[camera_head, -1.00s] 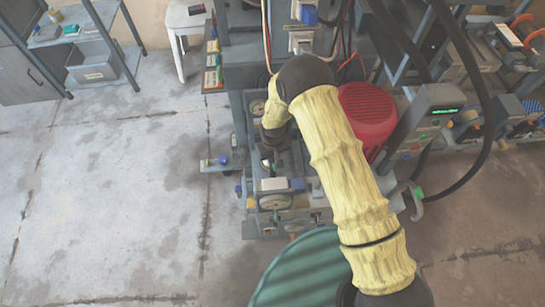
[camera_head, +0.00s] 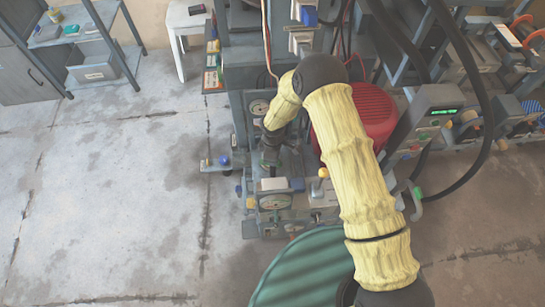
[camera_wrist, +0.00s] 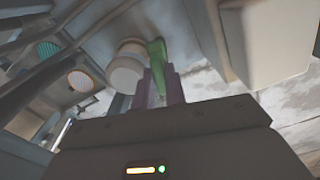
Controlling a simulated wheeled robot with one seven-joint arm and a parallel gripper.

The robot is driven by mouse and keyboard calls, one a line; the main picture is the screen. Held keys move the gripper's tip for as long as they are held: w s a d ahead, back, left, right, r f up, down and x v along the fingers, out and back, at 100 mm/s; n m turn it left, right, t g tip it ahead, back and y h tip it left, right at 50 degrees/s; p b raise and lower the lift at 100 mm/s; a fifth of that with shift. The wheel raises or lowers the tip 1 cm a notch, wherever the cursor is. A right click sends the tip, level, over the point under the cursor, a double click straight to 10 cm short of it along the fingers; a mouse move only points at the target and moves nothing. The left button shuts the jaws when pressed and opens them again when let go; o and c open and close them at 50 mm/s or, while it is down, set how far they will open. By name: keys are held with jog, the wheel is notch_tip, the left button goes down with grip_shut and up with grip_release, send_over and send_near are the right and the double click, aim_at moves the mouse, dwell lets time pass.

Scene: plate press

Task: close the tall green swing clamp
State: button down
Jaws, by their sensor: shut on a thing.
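The tall green swing clamp shows in the wrist view as a green upright piece (camera_wrist: 157,62) between the two purple fingers of my gripper (camera_wrist: 161,84). The fingers are shut on it. A round whitish cap (camera_wrist: 125,70) sits just left of the green piece.
A round gauge (camera_head: 275,202) and a yellow-knobbed lever (camera_head: 322,174) stand at the bench front. A blue ball knob (camera_head: 223,160) sticks out left. A red motor (camera_head: 366,115) stands close to my arm on the right. The floor at left is clear.

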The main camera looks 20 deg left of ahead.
jog(key=shift+n, duration=1.6)
jog(key=c, duration=1.4)
grip_release()
jog(key=shift+c, duration=0.2)
jog(key=shift+r, duration=0.1)
notch_tip(320, 180, up, 17)
jog(key=p, duration=0.2)
jog(key=shift+r, duration=0.15)
